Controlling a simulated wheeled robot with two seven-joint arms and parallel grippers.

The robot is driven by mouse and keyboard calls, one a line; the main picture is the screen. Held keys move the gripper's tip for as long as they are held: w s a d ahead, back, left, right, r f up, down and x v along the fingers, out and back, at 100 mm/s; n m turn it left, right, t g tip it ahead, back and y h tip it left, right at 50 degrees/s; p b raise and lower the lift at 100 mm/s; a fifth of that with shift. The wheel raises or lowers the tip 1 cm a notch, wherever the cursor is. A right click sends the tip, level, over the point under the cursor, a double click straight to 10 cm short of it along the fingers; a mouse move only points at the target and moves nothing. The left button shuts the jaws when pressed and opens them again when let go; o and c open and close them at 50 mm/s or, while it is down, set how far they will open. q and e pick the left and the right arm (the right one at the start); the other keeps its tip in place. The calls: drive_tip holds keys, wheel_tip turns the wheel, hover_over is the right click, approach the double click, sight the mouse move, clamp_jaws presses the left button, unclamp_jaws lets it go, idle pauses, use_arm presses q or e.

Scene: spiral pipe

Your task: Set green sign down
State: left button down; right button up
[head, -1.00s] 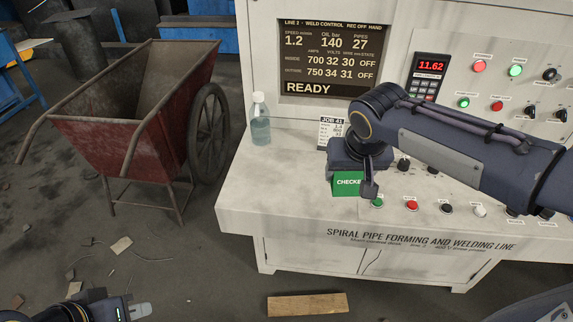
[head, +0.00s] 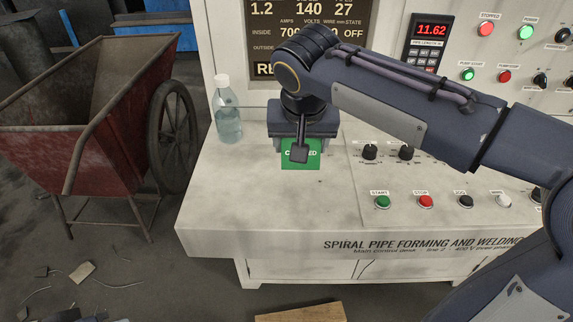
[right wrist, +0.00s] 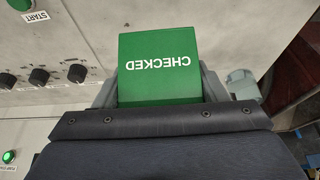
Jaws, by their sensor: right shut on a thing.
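The green sign (head: 314,160) reads CHECKED and is partly hidden by my right gripper (head: 300,150) in the head view. My right gripper is shut on the sign, over the clear left part of the desk top (head: 250,195). The right wrist view shows the sign's green face (right wrist: 160,85) between the fingers, its lettering upside down. I cannot tell whether its lower edge touches the desk. Of my left gripper only a dark bit of its body shows at the bottom left edge; its fingers are not seen.
A clear bottle (head: 227,112) stands on the desk left of my right gripper. Black knobs (head: 369,152) and a green START button (head: 382,202) lie to the right. A red cart (head: 75,130) stands left of the desk.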

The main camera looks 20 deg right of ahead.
sight(287, 145)
drive_tip(key=f, duration=0.1)
drive_tip(key=w+a+f, duration=0.1)
drive_tip(key=f, duration=0.1)
drive_tip(key=shift+w+a, duration=0.3)
drive_tip(key=shift+w+a+f+b, duration=0.1)
drive_tip(key=shift+f+b, duration=0.25)
drive_tip(key=shift+f, duration=0.55)
drive_tip(key=shift+w+a+f+b, duration=0.1)
drive_tip(key=shift+f+b, duration=0.2)
drive_tip(key=shift+f, duration=0.55)
drive_tip(key=shift+f, duration=0.1)
drive_tip(key=o, duration=1)
drive_tip(key=shift+r, duration=0.25)
drive_tip(key=p+v, duration=0.2)
drive_tip(key=v, duration=0.9)
drive_tip(key=shift+s+r+p, duration=0.3)
drive_tip(key=shift+r+p, duration=0.05)
